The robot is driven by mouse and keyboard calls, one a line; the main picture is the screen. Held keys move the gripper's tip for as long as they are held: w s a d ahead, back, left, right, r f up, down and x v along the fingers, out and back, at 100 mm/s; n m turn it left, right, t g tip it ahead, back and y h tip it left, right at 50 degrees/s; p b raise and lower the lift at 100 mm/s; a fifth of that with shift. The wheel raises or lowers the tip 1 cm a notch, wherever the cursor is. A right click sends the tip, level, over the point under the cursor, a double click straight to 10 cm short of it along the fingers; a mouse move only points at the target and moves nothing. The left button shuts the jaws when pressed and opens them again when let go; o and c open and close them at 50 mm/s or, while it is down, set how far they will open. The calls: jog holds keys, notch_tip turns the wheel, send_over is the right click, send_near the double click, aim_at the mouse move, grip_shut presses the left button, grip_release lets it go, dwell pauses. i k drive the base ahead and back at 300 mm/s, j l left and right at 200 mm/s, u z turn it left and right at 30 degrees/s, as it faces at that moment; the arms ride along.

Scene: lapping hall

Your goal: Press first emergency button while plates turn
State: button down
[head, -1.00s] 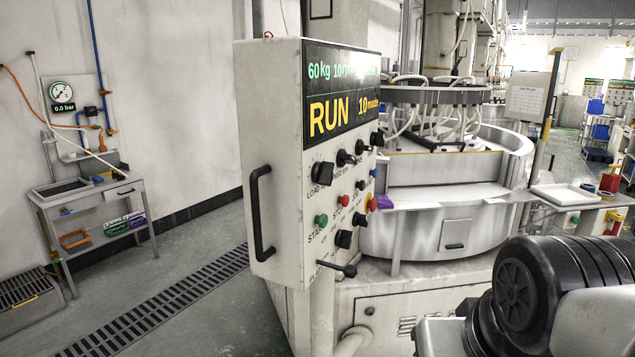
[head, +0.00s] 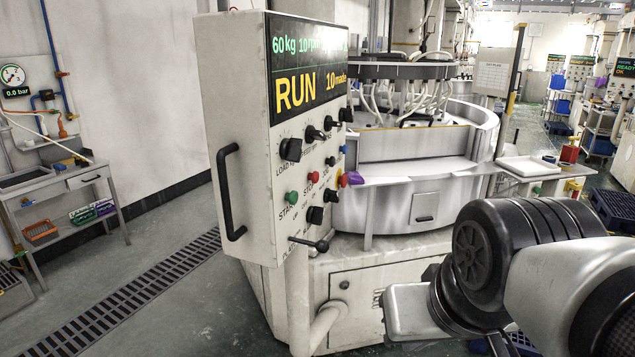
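The control box (head: 232,150) stands at the middle left, and its display (head: 305,75) reads RUN and 10 made. Below the display are black knobs, a green START button (head: 291,198) and a red STOP button (head: 313,177). A larger red button (head: 343,181) with a yellow base sits at the panel's right edge, seen nearly edge-on; it looks like the emergency button. The plates sit in the round machine (head: 425,180) behind the box; one picture cannot show whether they turn. My arm's links fill the lower right, apart from the panel. My gripper's fingers do not show.
A lever (head: 312,244) and a black handle (head: 229,192) stick out from the box. A side table with a white tray (head: 533,169) stands right.

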aim_at(343, 180)
jog(key=i+l+u, duration=0.75)
jog(key=i+l, duration=0.3)
